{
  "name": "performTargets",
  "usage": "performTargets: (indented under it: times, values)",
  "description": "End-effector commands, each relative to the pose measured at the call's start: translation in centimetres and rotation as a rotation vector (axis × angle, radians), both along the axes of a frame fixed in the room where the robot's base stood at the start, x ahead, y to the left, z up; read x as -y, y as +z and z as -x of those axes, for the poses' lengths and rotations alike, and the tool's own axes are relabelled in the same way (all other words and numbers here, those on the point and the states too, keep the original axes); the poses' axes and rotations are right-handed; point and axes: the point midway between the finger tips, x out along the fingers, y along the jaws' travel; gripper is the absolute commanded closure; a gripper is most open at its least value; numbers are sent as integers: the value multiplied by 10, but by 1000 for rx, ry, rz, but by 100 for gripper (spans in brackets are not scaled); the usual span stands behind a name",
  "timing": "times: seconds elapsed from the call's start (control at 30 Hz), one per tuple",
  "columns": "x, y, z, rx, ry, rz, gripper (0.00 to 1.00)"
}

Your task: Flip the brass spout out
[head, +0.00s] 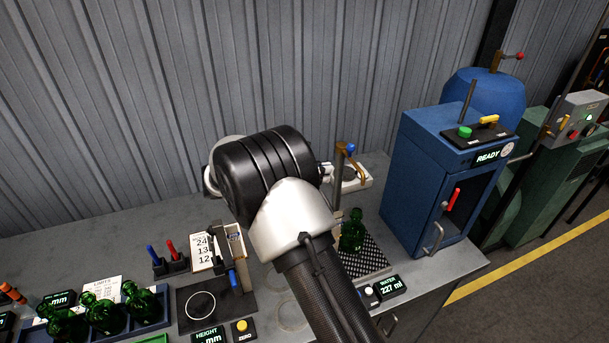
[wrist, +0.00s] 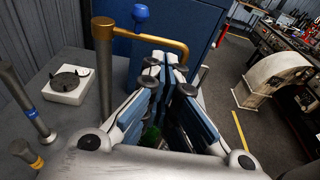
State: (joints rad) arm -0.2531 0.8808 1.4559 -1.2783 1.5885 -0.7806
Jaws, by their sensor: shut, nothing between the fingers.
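In the head view my arm hides most of the gripper. A green bottle (head: 352,234) stands on a checkered mat (head: 372,262) in front of the post.
A blue cabinet (head: 400,185) with a READY display stands right of the spout. A white unit with a round plate (wrist: 68,83) sits left of the post in the wrist view. A water readout (head: 387,288) and a rack of green bottles (head: 165,320) are on the bench.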

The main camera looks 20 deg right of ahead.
Motion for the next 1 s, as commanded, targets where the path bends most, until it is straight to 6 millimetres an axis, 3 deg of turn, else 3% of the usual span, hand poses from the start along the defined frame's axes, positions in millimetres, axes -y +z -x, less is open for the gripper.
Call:
performTargets:
  times: [0.2,0.4,1.0]
  values:
    - [42,-8,-1,0,-2,0,100]
    - [60,-12,-2,0,0,1,100]
    - [66,-12,-1,0,18,1,100]
